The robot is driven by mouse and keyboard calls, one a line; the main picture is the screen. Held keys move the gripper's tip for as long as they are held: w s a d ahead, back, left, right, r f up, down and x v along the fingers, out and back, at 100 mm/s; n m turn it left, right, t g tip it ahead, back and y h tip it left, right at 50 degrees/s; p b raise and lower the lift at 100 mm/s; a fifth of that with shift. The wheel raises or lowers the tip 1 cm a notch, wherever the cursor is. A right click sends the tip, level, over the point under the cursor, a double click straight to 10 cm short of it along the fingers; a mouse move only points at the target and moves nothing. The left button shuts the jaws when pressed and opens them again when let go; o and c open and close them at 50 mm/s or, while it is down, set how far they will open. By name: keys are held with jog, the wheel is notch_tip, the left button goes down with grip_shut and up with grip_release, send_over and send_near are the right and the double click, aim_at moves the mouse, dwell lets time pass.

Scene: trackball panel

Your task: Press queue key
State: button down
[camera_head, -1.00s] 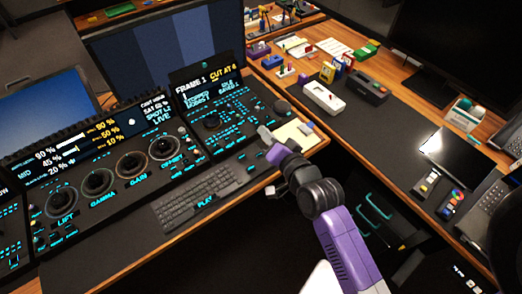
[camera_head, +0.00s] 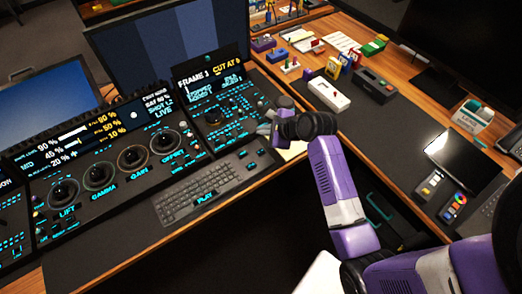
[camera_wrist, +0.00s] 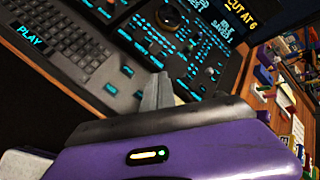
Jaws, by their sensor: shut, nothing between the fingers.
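The control panel on the right of the console (camera_head: 234,132) has rows of small keys with cyan markings, and its screen (camera_head: 208,72) reads "FRAME 1" and "CUT AT 6". Key labels are too small to read, so I cannot tell which is the queue key. My gripper (camera_head: 267,127) is over the panel's lower right part in the head view. In the wrist view my gripper (camera_wrist: 160,88) is shut and empty, its tips over the panel's key area (camera_wrist: 172,45). I cannot tell whether the tips touch a key.
The keyboard (camera_head: 200,194), with "PLAY" in front, lies left of my gripper. Dials marked LIFT, GAMMA, GAIN and OFFSET are farther left. A side desk at right holds a white box (camera_head: 328,94), a dark box (camera_head: 374,86) and a tablet (camera_head: 466,160).

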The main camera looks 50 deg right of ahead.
jog(key=shift+f, duration=0.1)
jog(key=b, duration=0.8)
send_over(261, 152)
jog(key=f, duration=0.6)
jog(key=shift+s+d+f, duration=0.15)
jog(key=shift+s+f, duration=0.05)
jog(key=shift+s, duration=0.15)
jog(key=shift+f+b, duration=0.45)
jog(key=shift+f, duration=0.65)
jog(key=shift+f, duration=0.15)
dwell(0.3)
jog(key=shift+f, duration=0.25)
jog(key=shift+f, duration=0.55)
dwell(0.9)
jog(key=shift+r, duration=0.1)
jog(key=shift+r+p, duration=0.9)
jog(key=shift+p, duration=0.45)
